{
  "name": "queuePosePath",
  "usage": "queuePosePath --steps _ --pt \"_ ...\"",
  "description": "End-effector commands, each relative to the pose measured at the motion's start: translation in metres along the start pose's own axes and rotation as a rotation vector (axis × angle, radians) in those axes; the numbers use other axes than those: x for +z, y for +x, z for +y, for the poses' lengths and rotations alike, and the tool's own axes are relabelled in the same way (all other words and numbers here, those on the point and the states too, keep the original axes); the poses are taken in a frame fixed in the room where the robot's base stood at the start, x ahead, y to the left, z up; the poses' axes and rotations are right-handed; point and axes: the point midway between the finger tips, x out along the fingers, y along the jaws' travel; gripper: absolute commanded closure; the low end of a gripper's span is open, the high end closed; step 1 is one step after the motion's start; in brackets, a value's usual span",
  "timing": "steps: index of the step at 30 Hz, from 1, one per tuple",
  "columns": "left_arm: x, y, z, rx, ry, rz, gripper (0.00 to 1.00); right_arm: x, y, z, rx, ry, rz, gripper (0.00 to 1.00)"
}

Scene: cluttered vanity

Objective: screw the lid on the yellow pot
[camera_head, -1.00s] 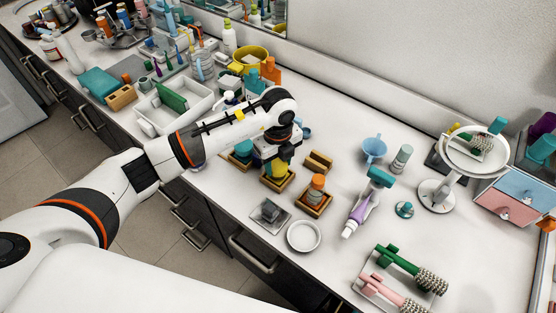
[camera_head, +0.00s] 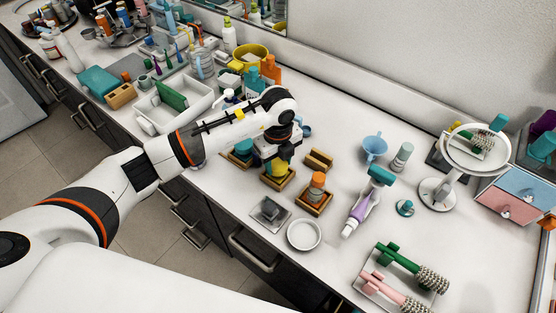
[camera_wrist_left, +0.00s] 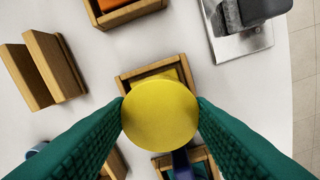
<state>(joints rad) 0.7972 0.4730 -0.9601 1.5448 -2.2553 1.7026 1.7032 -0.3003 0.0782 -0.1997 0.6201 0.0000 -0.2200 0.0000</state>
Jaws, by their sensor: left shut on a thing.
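The round yellow lid (camera_wrist_left: 160,115) is between the green-padded fingertips of my left gripper (camera_wrist_left: 160,112) in the left wrist view, with a finger on each side. My left gripper (camera_head: 279,156) is shut on it and points down. The yellow pot (camera_head: 277,167) stands in a small wooden tray (camera_head: 277,182) directly below the gripper. In the wrist view the lid hides most of the pot, and the tray's rim (camera_wrist_left: 128,83) shows around it. I cannot tell whether lid and pot are touching. My right gripper is not in view.
An orange jar (camera_head: 317,183) in a wooden tray and a wooden block holder (camera_head: 319,160) stand close on the right. A teal jar (camera_head: 243,147) is close on the left. A grey item on a metal plate (camera_head: 270,214) and a white dish (camera_head: 304,235) lie in front.

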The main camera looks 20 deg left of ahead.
Motion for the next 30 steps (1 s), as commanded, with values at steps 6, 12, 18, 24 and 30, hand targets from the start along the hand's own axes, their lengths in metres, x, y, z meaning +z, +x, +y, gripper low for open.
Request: queuePosePath --steps 6,12,18,24,30 --pt "0.0 0.005 -0.001 -0.001 0.248 0.002 0.8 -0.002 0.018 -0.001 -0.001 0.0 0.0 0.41" --pt "0.0 0.003 -0.001 -0.003 0.398 0.0 0.8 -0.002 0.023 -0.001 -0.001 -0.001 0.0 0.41" --pt "0.0 0.002 -0.002 -0.004 0.398 -0.001 0.8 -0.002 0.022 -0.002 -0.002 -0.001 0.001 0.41" --pt "-0.001 0.007 -0.002 -0.004 0.559 0.002 0.8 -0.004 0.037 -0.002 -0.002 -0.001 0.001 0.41" --pt "0.0 0.005 -0.002 -0.005 0.778 -0.001 0.8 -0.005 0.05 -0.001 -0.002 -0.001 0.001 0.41"
